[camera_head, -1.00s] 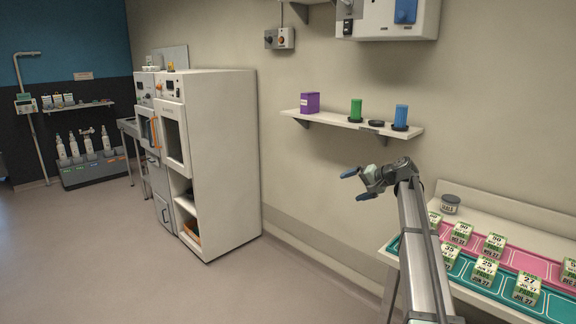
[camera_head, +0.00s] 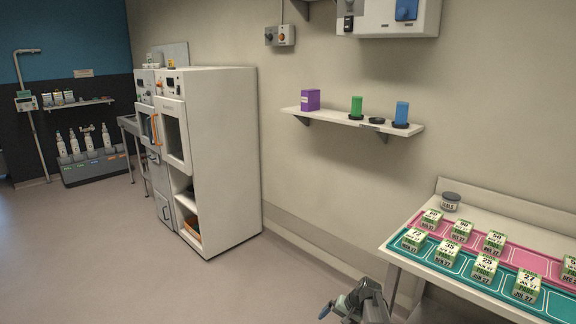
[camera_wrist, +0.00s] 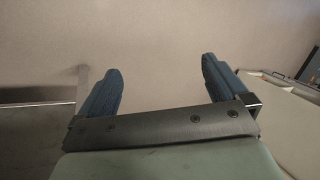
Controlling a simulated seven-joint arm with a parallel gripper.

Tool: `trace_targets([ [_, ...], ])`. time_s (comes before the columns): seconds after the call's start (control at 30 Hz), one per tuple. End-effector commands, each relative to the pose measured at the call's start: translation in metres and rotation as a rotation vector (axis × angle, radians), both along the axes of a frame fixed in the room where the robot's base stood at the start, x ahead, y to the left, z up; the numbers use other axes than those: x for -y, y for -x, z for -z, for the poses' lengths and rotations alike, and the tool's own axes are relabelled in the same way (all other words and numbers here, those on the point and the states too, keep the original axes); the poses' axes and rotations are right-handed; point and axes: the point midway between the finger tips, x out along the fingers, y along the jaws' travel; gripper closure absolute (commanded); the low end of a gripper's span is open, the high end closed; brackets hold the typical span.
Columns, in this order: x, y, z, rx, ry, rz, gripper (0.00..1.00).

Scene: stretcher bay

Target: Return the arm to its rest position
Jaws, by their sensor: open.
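My gripper (camera_wrist: 160,90) is open and empty in the wrist view, its two blue fingers spread apart with bare floor or wall colour between them. In the head view my gripper (camera_head: 334,306) is low at the bottom edge, in front of and left of the tray table. One blue fingertip shows there; the rest of the hand is partly cut off by the frame edge. Nothing touches the fingers.
The table (camera_head: 392,250) at right carries a pink tray (camera_head: 512,252) and a teal tray (camera_head: 457,275) with several labelled boxes, plus a grey jar (camera_head: 450,202). A wall shelf (camera_head: 345,119) holds containers. A white cabinet (camera_head: 225,160) stands left. Floor between is clear.

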Motion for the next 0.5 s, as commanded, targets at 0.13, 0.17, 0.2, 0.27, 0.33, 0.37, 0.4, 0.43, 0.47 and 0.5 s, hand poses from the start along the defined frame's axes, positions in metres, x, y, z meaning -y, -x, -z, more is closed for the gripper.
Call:
trace_targets([
  [0.13, -0.008, 0.059, 0.050, -0.077, 0.051, -0.048, 0.00],
  [0.17, -0.010, 0.070, 0.059, -0.092, 0.060, -0.059, 0.00],
  [0.2, -0.011, 0.084, 0.070, -0.111, 0.074, -0.072, 0.00],
  [0.27, -0.012, 0.106, 0.087, -0.140, 0.093, -0.092, 0.00],
  [0.33, -0.014, 0.133, 0.104, -0.174, 0.116, -0.117, 0.00],
  [0.37, -0.015, 0.145, 0.112, -0.188, 0.127, -0.129, 0.00],
  [0.4, -0.016, 0.160, 0.121, -0.207, 0.139, -0.144, 0.00],
  [0.43, -0.016, 0.172, 0.128, -0.221, 0.150, -0.156, 0.00],
  [0.47, -0.017, 0.183, 0.134, -0.235, 0.158, -0.167, 0.00],
  [0.5, -0.017, 0.199, 0.142, -0.254, 0.171, -0.184, 0.00],
])
